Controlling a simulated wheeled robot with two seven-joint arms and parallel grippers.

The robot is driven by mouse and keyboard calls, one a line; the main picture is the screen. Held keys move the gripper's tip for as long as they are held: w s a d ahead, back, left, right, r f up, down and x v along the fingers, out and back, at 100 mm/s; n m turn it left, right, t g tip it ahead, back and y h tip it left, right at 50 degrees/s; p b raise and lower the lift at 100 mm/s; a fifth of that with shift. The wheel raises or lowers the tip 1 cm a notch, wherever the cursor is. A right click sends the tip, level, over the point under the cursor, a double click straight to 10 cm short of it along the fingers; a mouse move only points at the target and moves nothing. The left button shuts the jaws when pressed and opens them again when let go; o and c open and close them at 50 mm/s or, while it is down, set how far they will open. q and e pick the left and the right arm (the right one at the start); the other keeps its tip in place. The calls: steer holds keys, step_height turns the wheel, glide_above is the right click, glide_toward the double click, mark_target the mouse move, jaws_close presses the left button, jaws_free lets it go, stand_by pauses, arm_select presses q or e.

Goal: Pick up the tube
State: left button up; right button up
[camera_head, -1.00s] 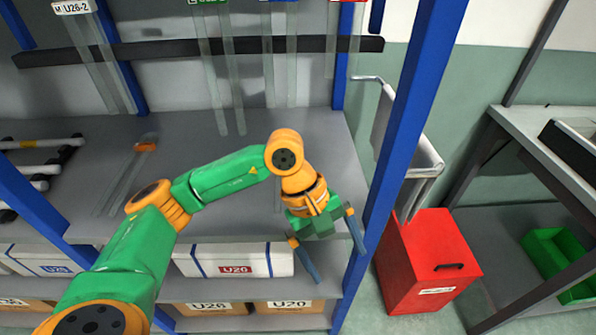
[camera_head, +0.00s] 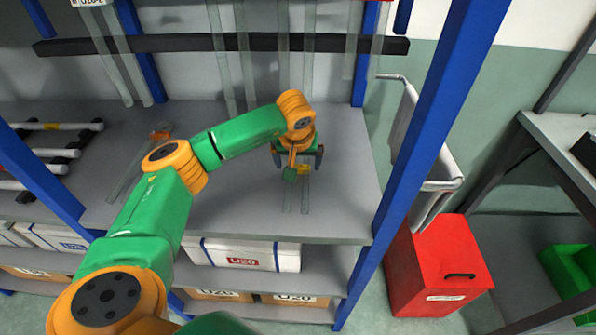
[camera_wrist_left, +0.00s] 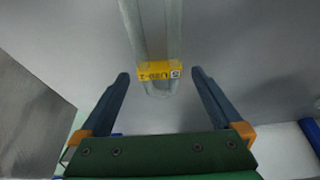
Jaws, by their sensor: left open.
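A clear tube (camera_head: 304,198) with a yellow label lies on the grey shelf board, below and in front of my left gripper. In the left wrist view the tube (camera_wrist_left: 174,35) runs in from the top, and its rounded lower end with the yellow label (camera_wrist_left: 155,71) shows between the fingertips. My left gripper (camera_head: 298,160) points down over the shelf. In the wrist view the left gripper (camera_wrist_left: 160,75) is open, with a visible gap to the tube on each side. The head view partly hides the tube behind the gripper. My right gripper is not in view.
Several clear tubes (camera_head: 243,60) hang from a dark rail (camera_head: 180,43) behind. Another tube with an orange label (camera_head: 160,134) lies left. A blue post (camera_head: 440,120) stands right, beside a red bin (camera_head: 440,265). White boxes (camera_head: 243,254) stand below. The shelf's right part is clear.

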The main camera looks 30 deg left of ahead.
arm_select(q)
steer(key=shift+x, duration=0.85)
steer(key=shift+r, duration=0.1)
steer(key=c, duration=1.3)
